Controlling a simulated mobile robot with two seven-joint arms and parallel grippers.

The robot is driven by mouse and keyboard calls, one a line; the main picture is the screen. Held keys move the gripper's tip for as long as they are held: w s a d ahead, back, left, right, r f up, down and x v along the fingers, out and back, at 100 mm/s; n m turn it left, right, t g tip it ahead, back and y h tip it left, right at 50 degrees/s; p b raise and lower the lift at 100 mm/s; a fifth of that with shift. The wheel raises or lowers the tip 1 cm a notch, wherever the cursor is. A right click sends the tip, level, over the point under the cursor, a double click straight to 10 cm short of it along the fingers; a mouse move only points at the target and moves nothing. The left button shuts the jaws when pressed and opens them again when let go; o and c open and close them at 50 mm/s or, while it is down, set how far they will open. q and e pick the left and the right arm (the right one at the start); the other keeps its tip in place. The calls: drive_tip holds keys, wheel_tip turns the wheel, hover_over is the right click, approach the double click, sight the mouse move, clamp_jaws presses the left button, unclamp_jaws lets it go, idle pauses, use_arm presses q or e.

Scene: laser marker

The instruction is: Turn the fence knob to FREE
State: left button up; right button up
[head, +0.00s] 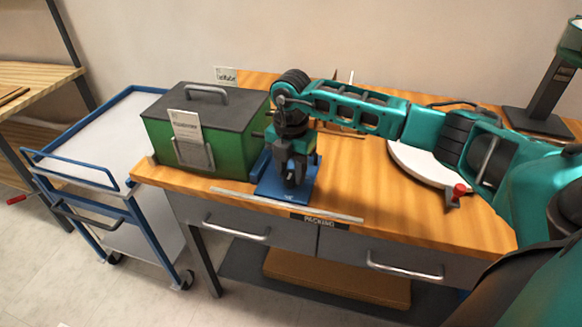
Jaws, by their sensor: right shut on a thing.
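My right arm reaches in from the right, and its gripper (291,180) points down over a blue fixture (303,194) near the table's front edge. The gripper is shut on a small part on this fixture, which appears to be the fence knob. My gripper hides most of it, so I cannot read its marking or tell which way it points. A small pale label shows at the fixture's front edge. My left gripper is not in view.
A green box (229,138) with a dark lid and handle stands just left of the fixture. A pale strip (240,197) runs along the table's (370,184) front edge. A white disc (418,166) and a red knob (459,190) are at right. A blue-framed cart (95,130) stands left.

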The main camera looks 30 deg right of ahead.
sight(291, 173)
drive_tip(key=shift+d+r, duration=0.1)
drive_tip(key=o, duration=1.1)
drive_tip(key=shift+c, duration=0.2)
wheel_tip(291, 173, up, 13)
